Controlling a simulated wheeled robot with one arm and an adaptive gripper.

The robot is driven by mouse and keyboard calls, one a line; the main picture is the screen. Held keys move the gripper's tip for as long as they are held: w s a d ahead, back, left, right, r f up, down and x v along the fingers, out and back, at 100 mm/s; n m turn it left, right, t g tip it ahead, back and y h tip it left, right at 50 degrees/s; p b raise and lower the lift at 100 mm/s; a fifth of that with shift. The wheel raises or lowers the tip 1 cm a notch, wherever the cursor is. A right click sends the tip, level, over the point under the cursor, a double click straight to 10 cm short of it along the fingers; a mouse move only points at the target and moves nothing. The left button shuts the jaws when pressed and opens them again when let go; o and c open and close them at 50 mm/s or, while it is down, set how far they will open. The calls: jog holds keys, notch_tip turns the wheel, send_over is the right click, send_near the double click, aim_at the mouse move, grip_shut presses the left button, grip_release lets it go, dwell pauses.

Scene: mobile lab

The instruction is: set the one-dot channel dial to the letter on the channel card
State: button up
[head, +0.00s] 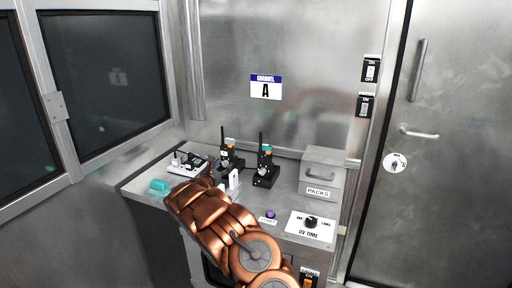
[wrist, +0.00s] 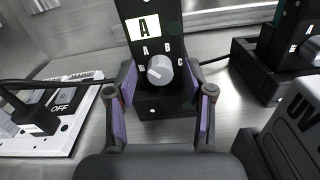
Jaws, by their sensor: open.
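The channel card (head: 265,88) on the wall reads A. Two black radios stand on the counter, a left one (head: 229,160) and a right one (head: 266,172). One small white dot shows on the base below the dial. My gripper (wrist: 162,95) is open, its fingers either side of the dial, apparently not touching it.
The right radio (wrist: 283,60) stands close by on the right. A power strip (head: 188,164) with plugs lies left, near a teal block (head: 159,187). A PACKS box (head: 322,172) and a UV TIME panel (head: 311,227) are at the right of the counter (head: 285,205).

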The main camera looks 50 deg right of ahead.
jog(key=shift+r+n+p, duration=0.15)
jog(key=shift+n+p, duration=0.65)
jog(key=shift+p, duration=0.9)
